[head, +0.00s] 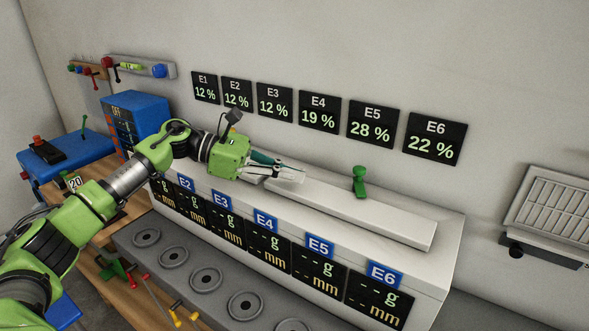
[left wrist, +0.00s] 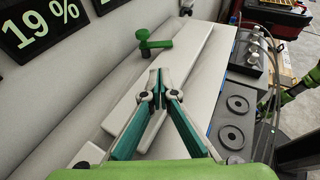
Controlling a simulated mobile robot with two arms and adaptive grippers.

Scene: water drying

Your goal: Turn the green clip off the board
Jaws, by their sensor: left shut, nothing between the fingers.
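The green clip (head: 360,181) stands on top of the long white cabinet, at the back edge of the pale board (head: 400,228). In the left wrist view the clip (left wrist: 144,44) is ahead of the fingers, and its short arm points right, over the board (left wrist: 193,50). My left gripper (head: 303,175) is shut and empty above the board, to the left of the clip and apart from it. Its fingertips (left wrist: 160,75) meet in the left wrist view. My right gripper is in neither view.
The cabinet front carries displays and blue labels such as E5 (head: 320,247). Round grey plates (head: 206,280) line the lower ledge. Wall displays (head: 373,121) hang behind. A grilled unit (head: 550,208) is at the right. The board top between gripper and clip is clear.

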